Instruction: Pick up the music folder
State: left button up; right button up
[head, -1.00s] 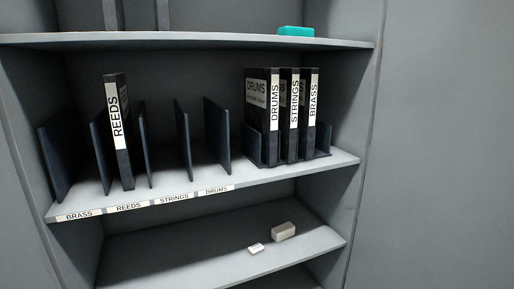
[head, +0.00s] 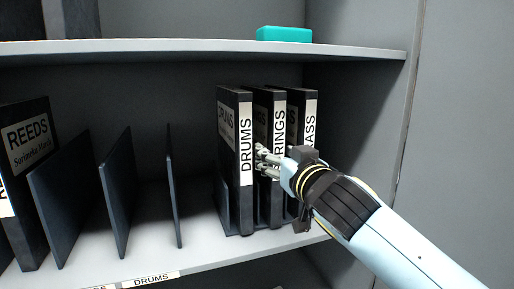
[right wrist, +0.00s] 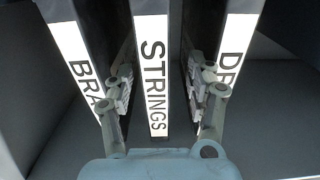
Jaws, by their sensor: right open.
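Three black music folders stand upright together on the middle shelf: DRUMS (head: 245,150), STRINGS (head: 279,112) and BRASS (head: 310,106), each with a white spine label. My right gripper (head: 265,162) is in front of the STRINGS spine, hiding part of it and of the BRASS spine. In the right wrist view its open fingers (right wrist: 162,84) are on either side of the STRINGS folder (right wrist: 154,60), in the gaps towards BRASS (right wrist: 72,50) and DRUMS (right wrist: 236,48). I cannot tell if they touch it. My left gripper is not in view.
A REEDS folder (head: 28,155) stands at the left among dark upright dividers (head: 115,190). The slots right of it are empty. The upper shelf (head: 200,50) with a teal box (head: 284,34) is above. The cabinet's side wall is close on the right.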

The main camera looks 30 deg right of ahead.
jog(key=shift+x, duration=1.15)
jog(key=x, duration=0.3)
jog(key=p+x, duration=0.1)
jog(key=x, duration=0.1)
jog(key=shift+d+f, duration=0.2)
jog(key=shift+f, duration=0.1)
jog(key=shift+s, duration=0.1)
jog(key=shift+c, duration=0.3)
grip_shut()
